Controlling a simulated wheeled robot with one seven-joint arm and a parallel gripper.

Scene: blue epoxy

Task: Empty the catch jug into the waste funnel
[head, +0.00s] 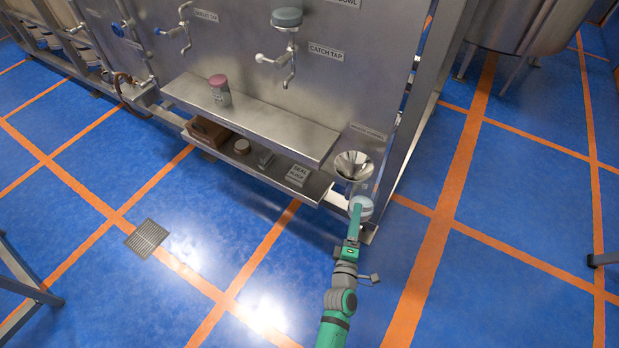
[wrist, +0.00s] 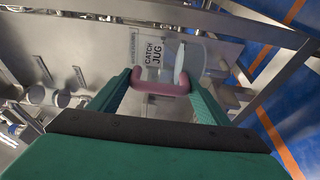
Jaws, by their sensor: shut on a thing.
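The catch jug (head: 367,209) is a small pale vessel at the end of my arm in the head view. In the wrist view its labelled body (wrist: 151,50) and pink handle (wrist: 162,82) show. My gripper (wrist: 160,92) is shut on the handle, with a green finger on each side. In the head view my gripper (head: 356,214) partly hides the jug. The waste funnel (head: 353,167), a shiny metal cone, is just above the jug in the picture, at the right end of the steel rig. I cannot tell the jug's exact tilt or its contents.
A steel shelf (head: 262,121) holds a pink-lidded jar (head: 220,91). A lower shelf has a brown box (head: 207,133) and small items. The catch tap (head: 290,57) is on the panel above. A frame post stands right of the funnel. The blue floor in front is mostly clear.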

